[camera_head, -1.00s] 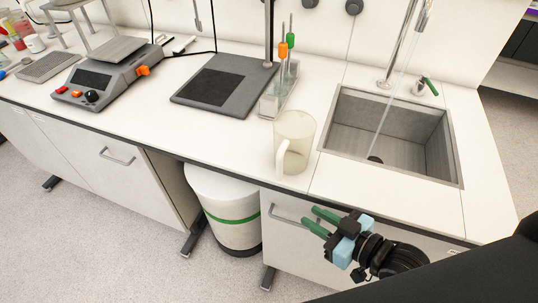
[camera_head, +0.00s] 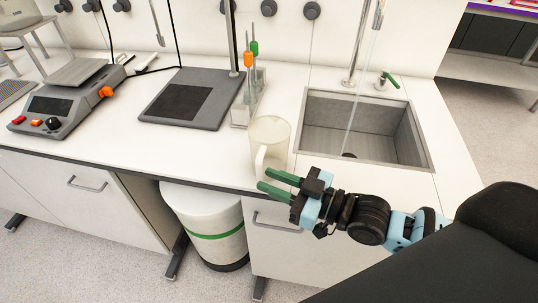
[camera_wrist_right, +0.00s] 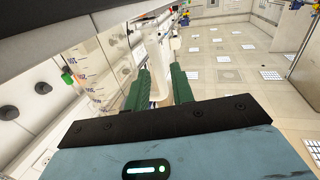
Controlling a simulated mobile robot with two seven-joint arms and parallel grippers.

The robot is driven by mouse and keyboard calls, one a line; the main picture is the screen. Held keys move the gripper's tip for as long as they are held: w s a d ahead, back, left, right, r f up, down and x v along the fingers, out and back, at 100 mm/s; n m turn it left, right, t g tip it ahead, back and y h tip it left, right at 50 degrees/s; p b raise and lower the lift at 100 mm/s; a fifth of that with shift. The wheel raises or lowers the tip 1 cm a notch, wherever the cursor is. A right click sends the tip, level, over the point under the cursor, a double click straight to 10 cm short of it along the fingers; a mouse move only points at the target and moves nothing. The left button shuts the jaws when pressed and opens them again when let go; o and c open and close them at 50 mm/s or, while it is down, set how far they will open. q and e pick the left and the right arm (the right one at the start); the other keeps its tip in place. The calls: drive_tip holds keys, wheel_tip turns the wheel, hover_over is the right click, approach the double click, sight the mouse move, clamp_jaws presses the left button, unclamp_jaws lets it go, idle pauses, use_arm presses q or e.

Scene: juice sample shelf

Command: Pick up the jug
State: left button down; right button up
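The jug (camera_head: 273,132), a translucent cream pitcher with a handle on its front side, stands upright on the counter just left of the sink. In the right wrist view the jug (camera_wrist_right: 92,75) shows at the left with blue graduation marks, and its pale handle (camera_wrist_right: 156,62) appears beyond and between the fingers. My right gripper (camera_head: 265,179) has two green fingers, open with a gap between them and apparently empty. It is at the counter's front edge, in front of the jug near the handle. Whether a finger touches the handle cannot be told. My left gripper is not in view.
The sink (camera_head: 418,158) with its tap lies right of the jug. A rack (camera_head: 240,114) with orange and green-handled tools stands behind it. A dark stirrer base (camera_head: 170,118) and a scale (camera_head: 52,112) stand to the left. A white bin (camera_head: 207,205) is under the counter.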

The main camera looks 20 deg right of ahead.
drive_tip(key=x, duration=0.3)
drive_tip(key=p+x, duration=0.1)
drive_tip(key=x, duration=0.1)
drive_tip(key=shift+w+r, duration=0.25)
drive_tip(key=shift+r, duration=0.1)
drive_tip(key=shift+c, duration=0.3)
clamp_jaws()
